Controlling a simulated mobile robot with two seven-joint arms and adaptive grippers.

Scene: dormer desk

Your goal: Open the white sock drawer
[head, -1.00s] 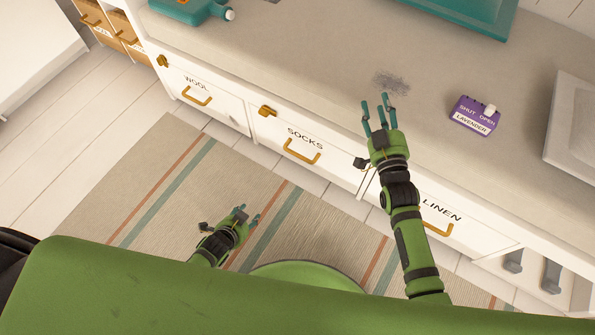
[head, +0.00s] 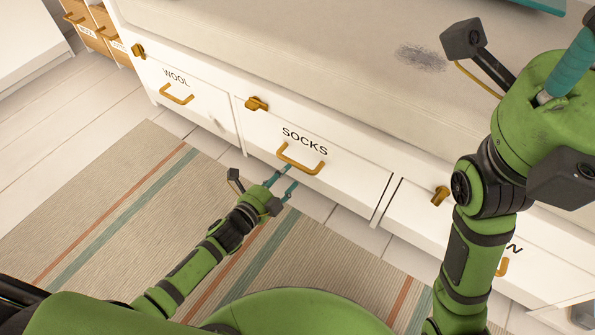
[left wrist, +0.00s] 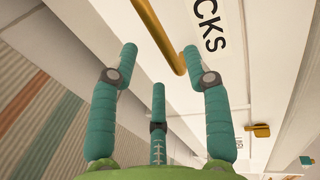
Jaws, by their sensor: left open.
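The white sock drawer (head: 318,170), labelled SOCKS, is shut, its front in line with its neighbours. Its gold bar handle (head: 298,161) sits below the label and also crosses the left wrist view (left wrist: 160,37). My left gripper (head: 283,179) is open, with its teal fingertips just below and in front of the handle. In the left wrist view, the handle runs between two spread fingertips; I cannot tell whether they touch it. A gold latch (head: 256,103) is at the drawer's upper left. My right gripper (head: 570,68) looms at upper right, its fingers mostly cut off.
The WOOL drawer (head: 190,110) is to the left, also shut. Another drawer (head: 420,222) with a gold latch (head: 440,195) is to the right, partly behind my right arm. A striped rug (head: 110,200) lies below. The worktop (head: 330,70) above has a grey smudge (head: 421,57).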

